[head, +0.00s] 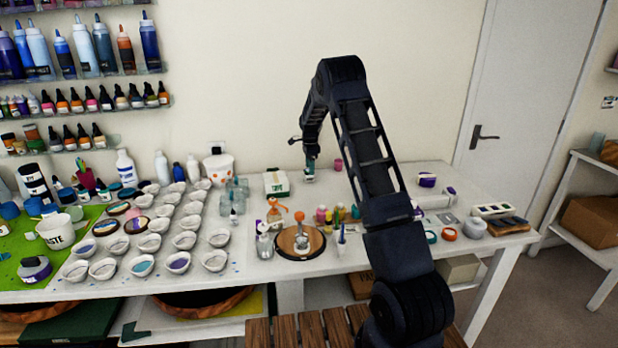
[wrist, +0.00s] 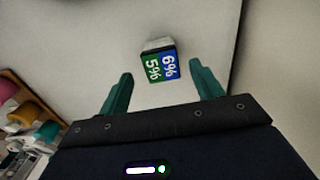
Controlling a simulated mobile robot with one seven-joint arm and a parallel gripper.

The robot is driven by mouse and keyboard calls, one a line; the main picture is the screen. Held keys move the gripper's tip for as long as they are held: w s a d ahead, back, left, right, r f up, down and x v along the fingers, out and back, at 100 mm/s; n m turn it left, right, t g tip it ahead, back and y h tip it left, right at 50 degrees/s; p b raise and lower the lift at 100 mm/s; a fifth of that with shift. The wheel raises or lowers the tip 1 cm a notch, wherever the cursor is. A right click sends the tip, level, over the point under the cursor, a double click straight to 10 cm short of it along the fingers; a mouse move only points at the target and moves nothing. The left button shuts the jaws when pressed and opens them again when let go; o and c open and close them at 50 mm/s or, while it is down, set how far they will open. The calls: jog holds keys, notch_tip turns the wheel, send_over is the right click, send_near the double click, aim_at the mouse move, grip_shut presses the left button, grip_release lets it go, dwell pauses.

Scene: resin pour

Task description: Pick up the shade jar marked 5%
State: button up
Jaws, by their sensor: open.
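In the wrist view, a small block-like item shows a green face marked 5% (wrist: 153,68) and a blue face marked 6% (wrist: 169,66), side by side, with a pale grey part above them. I cannot tell whether this is one jar or two touching. My gripper (wrist: 160,70) is open, with one teal finger on each side of the item and clear gaps between. Nothing is held. In the head view, my gripper (head: 310,168) points down over the back of the white table (head: 400,262); the marked item cannot be made out there.
A white box with a green label (head: 277,184) stands left of my gripper, and a pink cup (head: 338,164) to its right. A round wooden board (head: 284,246), small colourful bottles (head: 321,214) and many white cups (head: 184,240) fill the front and left.

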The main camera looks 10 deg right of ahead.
jog(key=f, duration=0.4)
jog(key=shift+w+a+f, duration=0.15)
jog(key=shift+a+f, duration=0.05)
jog(key=shift+f, duration=0.2)
jog(key=c, duration=1.1)
jog(key=shift+r, duration=0.1)
